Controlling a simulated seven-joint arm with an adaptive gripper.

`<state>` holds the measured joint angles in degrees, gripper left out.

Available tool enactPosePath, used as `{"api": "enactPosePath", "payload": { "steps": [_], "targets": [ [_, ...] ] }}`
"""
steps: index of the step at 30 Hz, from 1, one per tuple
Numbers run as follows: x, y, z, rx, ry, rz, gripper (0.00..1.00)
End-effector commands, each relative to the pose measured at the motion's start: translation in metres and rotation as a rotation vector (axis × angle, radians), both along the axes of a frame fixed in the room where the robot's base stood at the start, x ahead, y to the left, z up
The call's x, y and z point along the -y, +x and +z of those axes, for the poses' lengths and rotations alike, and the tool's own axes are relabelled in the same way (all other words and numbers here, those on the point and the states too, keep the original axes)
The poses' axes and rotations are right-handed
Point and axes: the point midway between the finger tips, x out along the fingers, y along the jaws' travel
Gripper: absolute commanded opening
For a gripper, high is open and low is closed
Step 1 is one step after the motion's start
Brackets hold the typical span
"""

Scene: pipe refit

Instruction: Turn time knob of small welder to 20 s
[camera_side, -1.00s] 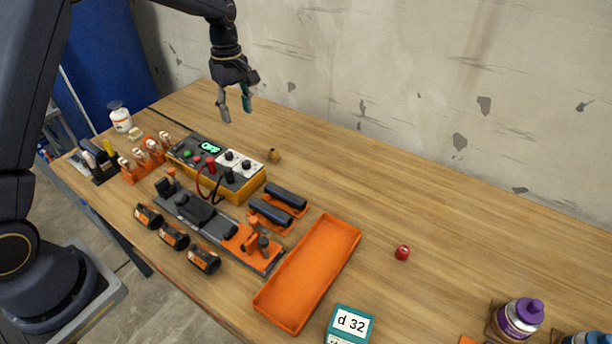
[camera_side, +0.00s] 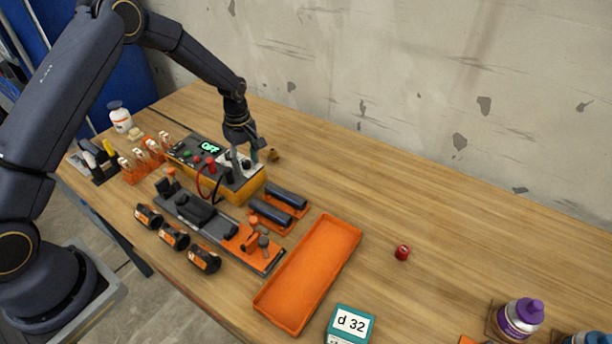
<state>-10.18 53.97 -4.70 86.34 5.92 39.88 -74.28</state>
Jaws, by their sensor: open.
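The small welder (camera_side: 250,188) is a yellow and grey box at the left middle of the table. Its green display (camera_side: 210,147) reads OFF. A red and a dark plug with cables stand on its top. My gripper (camera_side: 244,170) is open, pointing down over the white knob panel at the welder's right end. Its fingers are at or just above a knob there; I cannot tell whether they touch it. The fingers hide most of the panel, so the time knob and its setting cannot be read.
A small brass piece (camera_side: 274,155) lies close behind the gripper. Dark pipes (camera_side: 271,212) on an orange holder, a clamp rig (camera_side: 200,215) and an orange tray (camera_side: 312,275) stand in front. A red cap (camera_side: 402,253) lies right. The back right table is clear.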

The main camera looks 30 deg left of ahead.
Motion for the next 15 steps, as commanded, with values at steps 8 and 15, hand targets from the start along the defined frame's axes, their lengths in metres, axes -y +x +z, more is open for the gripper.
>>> {"api": "enactPosePath", "payload": {
  "steps": [8, 15],
  "targets": [
    [-0.0002, 0.0002, 0.0002, 0.001, 0.0, 0.0, 0.43],
    [-0.0002, 0.0002, 0.0004, 0.0, 0.0, 0.0, 0.18]
  ]
}}
